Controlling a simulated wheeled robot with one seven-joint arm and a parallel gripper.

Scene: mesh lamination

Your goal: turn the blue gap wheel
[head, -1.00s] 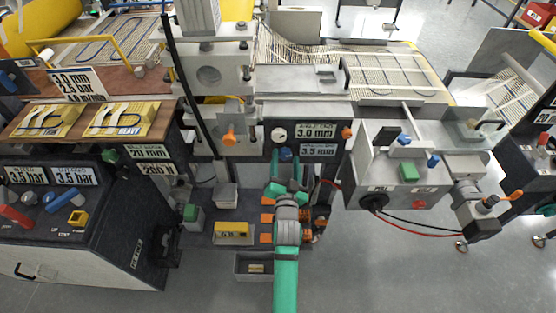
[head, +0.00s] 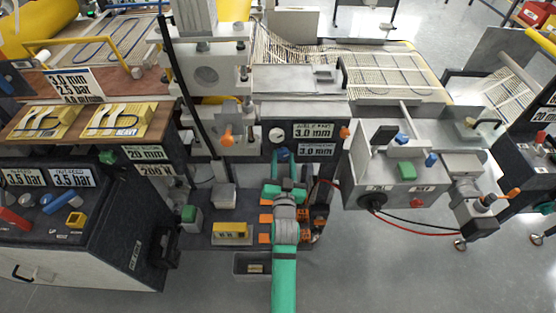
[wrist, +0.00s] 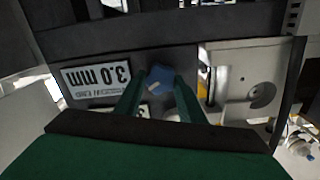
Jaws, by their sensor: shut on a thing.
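The blue gap wheel (head: 283,153) is on the front of the dark panel below the round gauge. In the wrist view the wheel (wrist: 158,81) shows as a blue knob with a pale mark, between my two green fingers. My gripper (head: 284,162) is shut on it; it also shows in the wrist view (wrist: 158,92). The upper gap display (head: 313,131) reads 3.0 mm and the lower display (head: 317,150) reads 3.0 mm. In the head view my fingers and wrist hide part of the wheel.
Orange blocks, a yellow block (head: 231,230) and a green-topped button box (head: 190,214) sit below, beside my arm. A grey control box (head: 398,178) with cables stands to the right.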

